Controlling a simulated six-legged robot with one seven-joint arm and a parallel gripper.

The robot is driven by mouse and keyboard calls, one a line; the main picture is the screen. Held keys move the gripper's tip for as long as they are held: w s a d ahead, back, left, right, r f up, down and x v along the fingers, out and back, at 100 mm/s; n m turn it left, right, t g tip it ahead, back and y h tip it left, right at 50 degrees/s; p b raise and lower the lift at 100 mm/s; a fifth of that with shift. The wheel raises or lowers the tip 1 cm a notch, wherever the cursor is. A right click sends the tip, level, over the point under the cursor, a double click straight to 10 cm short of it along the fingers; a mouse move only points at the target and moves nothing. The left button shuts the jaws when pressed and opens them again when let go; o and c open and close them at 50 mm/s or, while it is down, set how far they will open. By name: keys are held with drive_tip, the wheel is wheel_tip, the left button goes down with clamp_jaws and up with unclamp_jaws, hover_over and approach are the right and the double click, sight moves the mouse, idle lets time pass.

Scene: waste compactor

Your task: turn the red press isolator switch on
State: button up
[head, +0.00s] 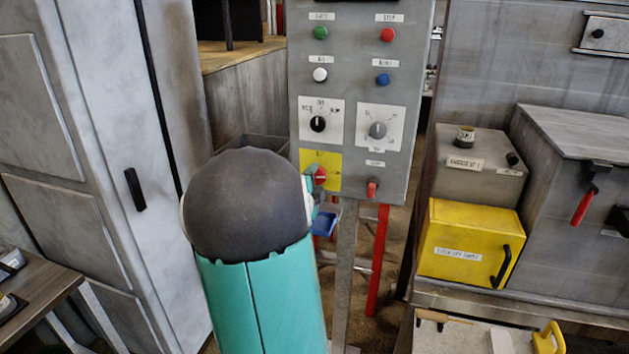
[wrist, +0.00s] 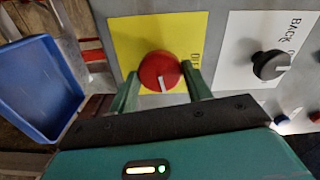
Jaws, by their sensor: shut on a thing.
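The red isolator switch (head: 320,176) is a round knob on a yellow plate (head: 308,158), low on the left of the grey control panel (head: 345,90). In the wrist view the red knob (wrist: 158,68) sits between the two green fingers of my gripper (wrist: 161,75), which is shut on it. The knob's white mark points down in that picture, while the "OFF" lettering is to its right. The rest of the lettering on the yellow plate (wrist: 127,35) is hidden or unreadable. In the head view my arm covers most of the gripper.
A black selector (head: 317,124) and a grey selector (head: 377,130) sit above the switch. A small red switch (head: 371,188) is to its right. A blue bin (wrist: 40,85) is beside the panel. A yellow box (head: 465,235) stands at the right.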

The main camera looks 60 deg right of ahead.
drive_tip(key=shift+m, duration=0.9)
drive_tip(key=o, duration=1)
drive_tip(key=shift+a, duration=0.15)
drive_tip(key=a, duration=0.4)
drive_tip(key=s+a, duration=0.1)
drive_tip(key=a, duration=0.4)
drive_tip(key=s+a, duration=0.1)
drive_tip(key=a, duration=0.3)
drive_tip(key=shift+a, duration=0.2)
